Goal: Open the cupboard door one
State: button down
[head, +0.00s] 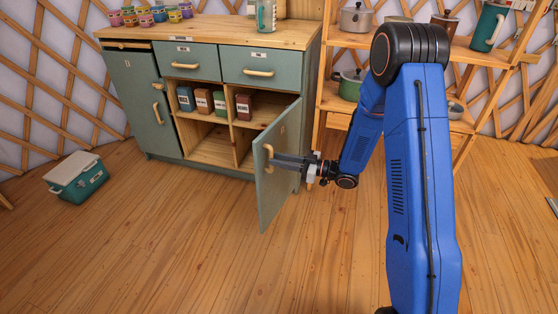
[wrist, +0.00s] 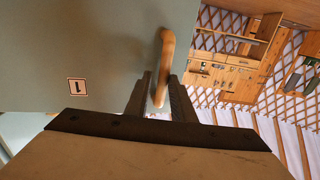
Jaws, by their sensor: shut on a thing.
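The green-grey cupboard door one (head: 275,190) stands swung well open at the right side of the cupboard, showing shelves inside. It fills the upper left of the wrist view (wrist: 70,40), with a label reading 1 (wrist: 77,86). My gripper (head: 274,161) is at the door's wooden handle (head: 268,150). In the wrist view my gripper (wrist: 160,92) has its dark fingers on both sides of the handle (wrist: 164,60), shut on it. The fingers partly hide the handle's end.
The open cupboard (head: 208,148) holds several small boxes (head: 203,100) on its upper shelf. Two drawers (head: 187,61) above are shut. A cooler box (head: 77,177) sits on the floor at left. A wooden shelf rack (head: 335,105) with pots stands at right. The floor in front is clear.

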jog(key=c, duration=1.7)
grip_release()
jog(key=shift+w+d, duration=0.4)
jog(key=shift+w, duration=0.1)
jog(key=shift+s+a, duration=0.25)
jog(key=v, duration=1.7)
jog(key=shift+s+d, duration=0.1)
jog(key=shift+d, duration=0.05)
